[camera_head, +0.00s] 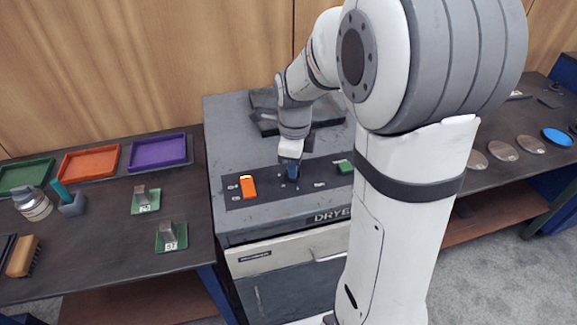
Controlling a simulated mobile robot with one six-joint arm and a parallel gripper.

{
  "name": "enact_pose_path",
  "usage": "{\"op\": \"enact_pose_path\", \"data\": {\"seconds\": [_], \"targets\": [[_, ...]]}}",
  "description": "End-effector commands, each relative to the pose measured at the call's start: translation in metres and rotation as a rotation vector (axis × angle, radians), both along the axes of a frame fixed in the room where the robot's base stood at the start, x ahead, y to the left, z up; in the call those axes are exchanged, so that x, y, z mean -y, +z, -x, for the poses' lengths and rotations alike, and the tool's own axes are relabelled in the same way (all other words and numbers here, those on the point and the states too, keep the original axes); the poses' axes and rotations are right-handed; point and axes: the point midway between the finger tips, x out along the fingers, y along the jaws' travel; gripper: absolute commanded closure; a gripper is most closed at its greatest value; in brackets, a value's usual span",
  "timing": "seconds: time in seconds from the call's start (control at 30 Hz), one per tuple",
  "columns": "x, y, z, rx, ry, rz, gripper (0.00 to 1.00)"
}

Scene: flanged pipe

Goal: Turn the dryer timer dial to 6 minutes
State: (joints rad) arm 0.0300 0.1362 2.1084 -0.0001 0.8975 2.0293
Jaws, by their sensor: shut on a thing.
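The dryer (222,140) is a grey cabinet with a dark control panel (235,203) on its top and a "DRYE..." label at its front edge. My gripper (291,176) points down at the middle of the panel. The dial's pointer and most scale marks are hidden or too small to read. An orange switch (248,187) is on the left of the panel and a green button (344,166) is on the right.
A dark flat piece (262,103) lies at the back of the dryer top. The left bench carries green, orange (89,162) and purple (158,151) trays, a jar (33,204) and a brush (22,256). Round discs (503,151) lie on the right bench. My arm hides the dryer's right side.

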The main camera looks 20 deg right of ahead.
Motion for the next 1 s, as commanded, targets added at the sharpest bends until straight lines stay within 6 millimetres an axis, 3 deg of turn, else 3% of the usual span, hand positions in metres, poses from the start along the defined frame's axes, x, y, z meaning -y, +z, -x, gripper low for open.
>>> {"op": "enact_pose_path", "data": {"seconds": [0.57, 0.6, 0.8, 0.87, 1.0], "targets": [[-0.0002, 0.0012, -0.001, 0.004, -0.036, 0.0, 1.0], [-0.0002, 0.0012, -0.001, 0.004, -0.036, 0.0, 0.87], [-0.0003, 0.0008, -0.0006, 0.002, -0.036, 0.0, 0.7], [-0.0002, 0.0006, -0.0005, 0.002, -0.036, 0.0, 0.65], [-0.0003, 0.0004, -0.0003, 0.001, -0.036, 0.0, 0.65]]}}
